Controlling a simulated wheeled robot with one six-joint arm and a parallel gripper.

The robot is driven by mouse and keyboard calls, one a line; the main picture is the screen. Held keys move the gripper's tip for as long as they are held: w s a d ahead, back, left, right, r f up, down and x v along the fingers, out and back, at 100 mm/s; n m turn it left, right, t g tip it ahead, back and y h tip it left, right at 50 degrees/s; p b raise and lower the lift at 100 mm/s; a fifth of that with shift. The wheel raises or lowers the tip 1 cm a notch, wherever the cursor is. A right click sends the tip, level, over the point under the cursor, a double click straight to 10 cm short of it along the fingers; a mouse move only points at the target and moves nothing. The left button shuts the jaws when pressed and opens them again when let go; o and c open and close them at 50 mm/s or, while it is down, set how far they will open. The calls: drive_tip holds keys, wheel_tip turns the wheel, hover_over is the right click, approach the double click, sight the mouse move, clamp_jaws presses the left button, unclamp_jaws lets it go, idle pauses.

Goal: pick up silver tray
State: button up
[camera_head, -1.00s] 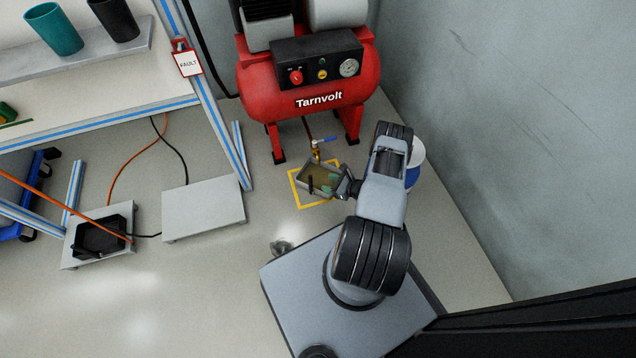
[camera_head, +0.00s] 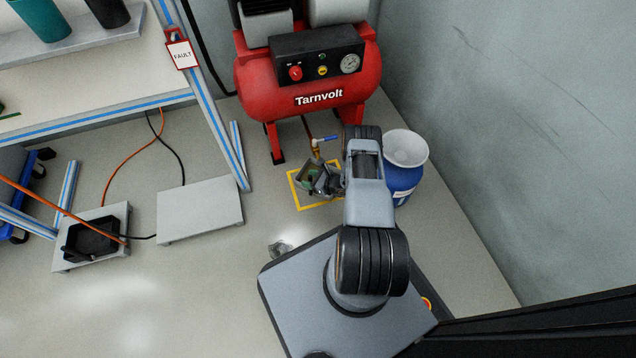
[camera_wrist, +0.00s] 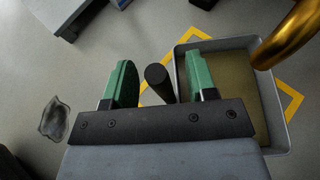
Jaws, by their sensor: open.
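The silver tray (camera_head: 309,165) sits on the floor inside a yellow-outlined square, below the compressor. In the wrist view the tray (camera_wrist: 282,118) is at the right, with brownish liquid inside. A dark upright cylinder (camera_wrist: 158,82) by its left side looks like a handle, but its join to the tray is hidden. My gripper (camera_wrist: 159,62) is open, its green fingers on either side of this cylinder with visible gaps. In the head view my gripper (camera_head: 322,186) and wrist partly cover the tray.
A brass valve (camera_wrist: 292,34) hangs over the tray's far right corner. The red compressor (camera_head: 310,95) stands behind. A blue drum (camera_head: 405,170) is close right of my arm.

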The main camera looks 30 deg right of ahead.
clamp_jaws()
idle(0.5)
